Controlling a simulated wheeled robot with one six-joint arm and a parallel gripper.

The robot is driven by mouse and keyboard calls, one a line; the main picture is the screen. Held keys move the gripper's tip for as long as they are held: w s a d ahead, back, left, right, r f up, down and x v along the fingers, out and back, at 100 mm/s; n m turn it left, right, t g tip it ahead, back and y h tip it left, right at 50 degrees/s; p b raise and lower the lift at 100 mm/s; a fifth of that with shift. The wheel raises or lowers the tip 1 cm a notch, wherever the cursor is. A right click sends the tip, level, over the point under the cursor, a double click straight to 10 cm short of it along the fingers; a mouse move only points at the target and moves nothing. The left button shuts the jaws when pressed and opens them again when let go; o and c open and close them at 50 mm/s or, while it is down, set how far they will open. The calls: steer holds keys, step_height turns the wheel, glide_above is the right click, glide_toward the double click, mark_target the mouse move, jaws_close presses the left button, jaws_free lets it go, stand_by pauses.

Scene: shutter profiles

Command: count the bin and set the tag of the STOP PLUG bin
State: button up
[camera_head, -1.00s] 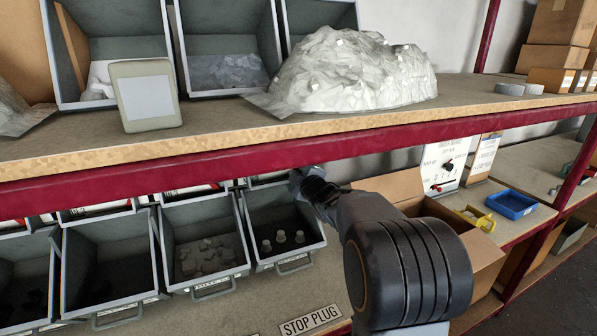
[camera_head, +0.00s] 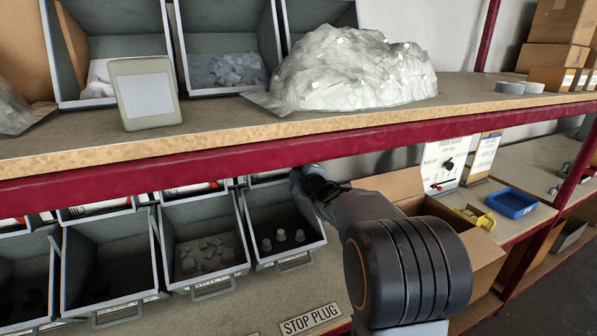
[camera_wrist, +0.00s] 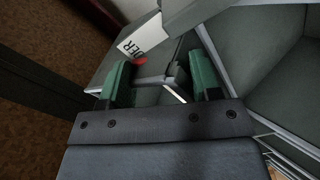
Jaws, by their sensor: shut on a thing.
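The STOP PLUG bin (camera_head: 285,262) is a grey open bin under the upper shelf, above a STOP PLUG label (camera_head: 310,319). Three pale plugs (camera_head: 281,236) show in it; its back part is hidden by the shelf edge. My gripper (camera_head: 303,182) is at the bin's upper right edge, mostly hidden by my arm. In the wrist view, my gripper's green fingers (camera_wrist: 160,82) are on either side of a grey tag piece (camera_wrist: 152,80) and shut on it. A white tag plate (camera_wrist: 141,42) with the letters "DER" and a red spot is just beyond the fingers.
More grey bins (camera_head: 205,247) stand to the left. The upper shelf's red beam (camera_head: 250,158) runs close above my gripper. An open cardboard box (camera_head: 398,187) stands right of my arm, with a blue tray (camera_head: 511,203) beyond. A plastic-wrapped heap (camera_head: 350,70) lies on the upper shelf.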

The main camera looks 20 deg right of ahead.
steer(key=shift+f+b, duration=0.1)
steer(key=shift+b, duration=0.2)
steer(key=shift+a+n+b, duration=0.35)
steer(key=shift+n+b, duration=1.4)
steer(key=shift+b, duration=0.15)
steer(key=shift+a+n+b, duration=0.35)
steer(key=shift+n+b, duration=1.45)
steer(key=shift+b, duration=0.15)
steer(key=shift+a+n+b, duration=0.35)
steer(key=shift+n+b, duration=1.4)
steer(key=shift+b, duration=0.15)
steer(key=o, duration=0.9)
